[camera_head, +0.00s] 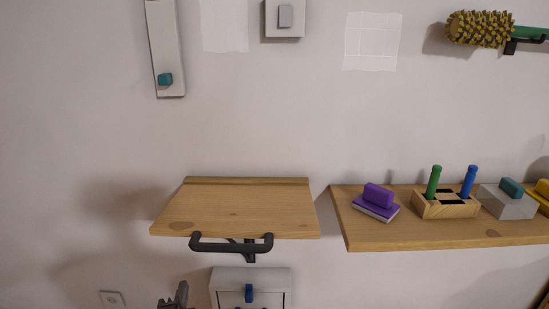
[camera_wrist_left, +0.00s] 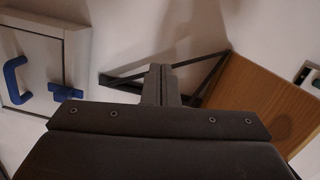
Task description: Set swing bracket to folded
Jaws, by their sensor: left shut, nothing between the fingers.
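A wooden flap shelf (camera_head: 240,208) stands out level from the wall, with a dark bar handle (camera_head: 232,245) along its front edge. The dark swing bracket (camera_head: 250,255) shows only in part below the shelf. In the left wrist view the bracket (camera_wrist_left: 212,82) is a triangular frame reaching from the wall to the wooden board (camera_wrist_left: 262,95). My left gripper (camera_head: 178,294) is at the bottom edge, below and left of the shelf. Its fingers (camera_wrist_left: 160,80) are shut and empty, and they hide part of the bracket. I cannot tell whether they touch it. My right gripper is out of view.
A white cabinet (camera_head: 226,278) with a blue latch (camera_head: 249,293) sits just below the shelf. A second wooden shelf (camera_head: 420,239) at right carries a purple eraser-like block (camera_head: 377,198), a wooden holder (camera_head: 445,207) and a grey block (camera_head: 505,203). The wall to the left is mostly clear.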

